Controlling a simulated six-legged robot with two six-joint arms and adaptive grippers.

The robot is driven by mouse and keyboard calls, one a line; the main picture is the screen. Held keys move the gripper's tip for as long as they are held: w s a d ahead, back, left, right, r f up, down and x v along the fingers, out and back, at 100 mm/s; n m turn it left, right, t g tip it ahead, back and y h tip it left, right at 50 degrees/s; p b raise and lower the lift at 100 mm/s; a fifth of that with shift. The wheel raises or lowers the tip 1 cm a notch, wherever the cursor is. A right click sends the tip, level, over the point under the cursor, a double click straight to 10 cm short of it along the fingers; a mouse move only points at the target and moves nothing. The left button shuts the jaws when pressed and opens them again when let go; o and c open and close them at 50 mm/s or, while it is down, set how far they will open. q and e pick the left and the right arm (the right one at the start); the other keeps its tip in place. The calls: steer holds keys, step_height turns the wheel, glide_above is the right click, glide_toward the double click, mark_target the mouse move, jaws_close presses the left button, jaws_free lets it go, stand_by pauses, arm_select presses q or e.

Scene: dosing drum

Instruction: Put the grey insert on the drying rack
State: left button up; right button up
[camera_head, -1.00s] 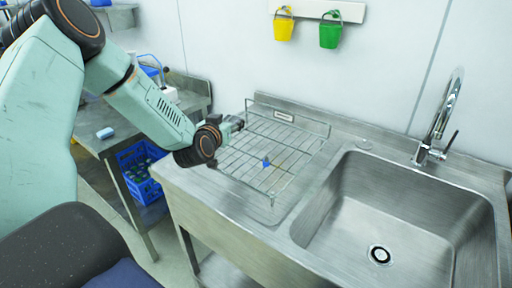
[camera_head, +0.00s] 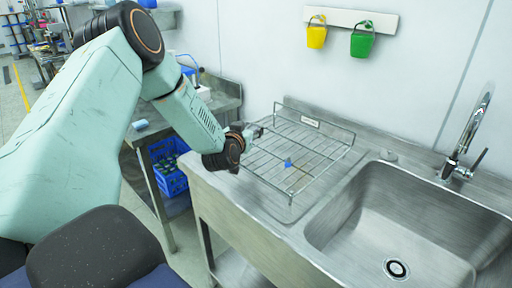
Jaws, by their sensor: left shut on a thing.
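The drying rack (camera_head: 300,186) is a wire frame standing on the steel drainboard left of the sink, with a small label plate on its back rail. My left gripper (camera_head: 251,132) is at the rack's left side, near its back left corner and about level with the wires. It is shut on a small grey piece, which looks like the grey insert. The insert is mostly hidden and hard to tell from the grey fingers. I cannot tell whether it touches the rack. My right gripper is not in view.
A small blue thing (camera_head: 288,162) shows at the rack's middle. The steel sink basin (camera_head: 365,235) and tap (camera_head: 468,140) are at right. Yellow (camera_head: 317,35) and green (camera_head: 362,42) buckets hang on the wall. A blue crate (camera_head: 170,180) stands under the side table at left.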

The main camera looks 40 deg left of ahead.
mark_target(252, 150)
arm_select(q)
steer(key=shift+f, duration=0.55)
steer(key=shift+w+d+f, duration=0.15)
steer(key=shift+w+f, duration=0.05)
steer(key=shift+f, duration=0.1)
steer(key=f, duration=0.2)
steer(key=f+b, duration=0.1)
steer(key=f, duration=0.1)
steer(key=shift+w, duration=0.35)
steer(key=shift+s+f, duration=0.1)
steer(key=shift+s, duration=0.05)
steer(key=shift+s+r, duration=0.25)
steer(key=shift+s, duration=0.05)
steer(key=shift+w+f, duration=0.2)
steer(key=o, duration=0.6)
steer(key=shift+w+f, duration=0.15)
steer(key=o, duration=0.3)
steer(key=shift+o, duration=1)
steer(key=shift+s, duration=0.3)
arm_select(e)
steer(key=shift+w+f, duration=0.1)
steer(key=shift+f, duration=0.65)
arm_select(q)
steer(key=shift+w, duration=0.25)
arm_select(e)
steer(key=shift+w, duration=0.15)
